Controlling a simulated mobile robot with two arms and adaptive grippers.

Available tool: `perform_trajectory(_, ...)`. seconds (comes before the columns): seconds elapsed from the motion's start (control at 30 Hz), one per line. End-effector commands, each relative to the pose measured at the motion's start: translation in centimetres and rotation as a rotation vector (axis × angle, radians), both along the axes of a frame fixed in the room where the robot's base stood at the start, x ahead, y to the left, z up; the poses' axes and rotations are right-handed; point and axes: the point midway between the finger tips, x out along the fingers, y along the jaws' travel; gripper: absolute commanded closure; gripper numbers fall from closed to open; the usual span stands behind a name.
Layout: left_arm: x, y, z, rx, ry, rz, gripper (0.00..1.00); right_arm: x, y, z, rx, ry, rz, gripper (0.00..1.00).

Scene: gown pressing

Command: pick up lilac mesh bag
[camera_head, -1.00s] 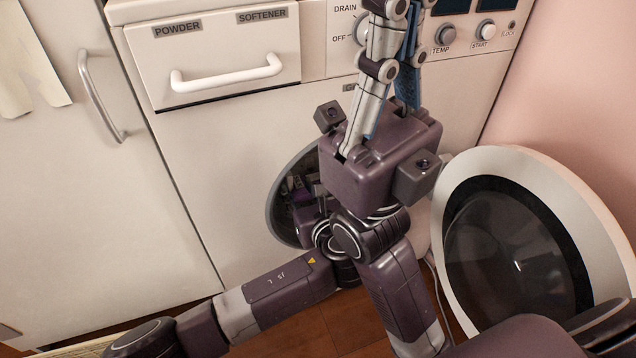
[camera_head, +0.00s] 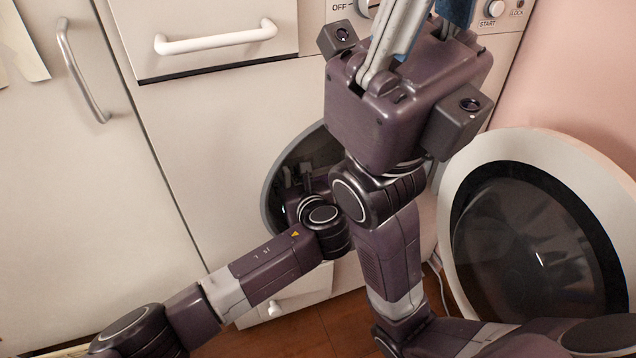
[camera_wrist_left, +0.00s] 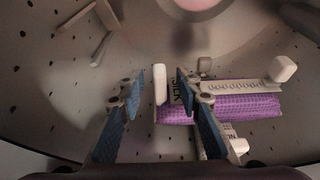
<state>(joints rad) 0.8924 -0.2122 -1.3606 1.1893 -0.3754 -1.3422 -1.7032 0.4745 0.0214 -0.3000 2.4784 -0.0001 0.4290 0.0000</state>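The lilac mesh bag (camera_wrist_left: 235,108) lies on the perforated drum floor in the left wrist view, right of centre. A pale strip runs along its upper edge, and a dark lettered label shows near its left end. My left gripper (camera_wrist_left: 157,90) is open, its blue-padded fingers apart. The right-hand finger overlaps the bag's left part; whether it touches cannot be told. In the head view the left gripper (camera_head: 298,182) is inside the dark washer opening, partly hidden, and the bag cannot be made out. My right gripper is raised in front of the washer, its fingertips beyond the top edge.
The round washer door (camera_head: 540,240) stands open at the right. The washer opening's rim (camera_head: 270,190) surrounds my left wrist. A drawer handle (camera_head: 215,38) and a cabinet handle (camera_head: 80,70) are at the upper left.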

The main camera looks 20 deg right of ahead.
Motion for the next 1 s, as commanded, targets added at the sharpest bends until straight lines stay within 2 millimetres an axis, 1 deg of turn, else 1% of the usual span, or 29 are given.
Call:
perform_trajectory(0.13, -0.01, -0.01, 0.06, 0.0, 0.0, 0.0, 0.68, 0.0, 0.0, 0.04, 0.0, 0.0, 0.0, 1.0)
perform_trajectory(0.17, -0.01, -0.01, 0.05, 0.0, 0.0, 0.0, 0.7, 0.0, 0.0, 0.04, 0.0, 0.0, 0.0, 1.0)
perform_trajectory(0.43, -0.03, -0.01, 0.02, 0.0, 0.001, 0.0, 1.0, -0.01, 0.0, 0.04, 0.0, 0.0, 0.0, 1.0)
perform_trajectory(1.0, -0.01, -0.01, 0.12, -0.001, 0.0, -0.001, 1.0, -0.01, 0.0, 0.1, 0.0, 0.0, 0.001, 1.0)
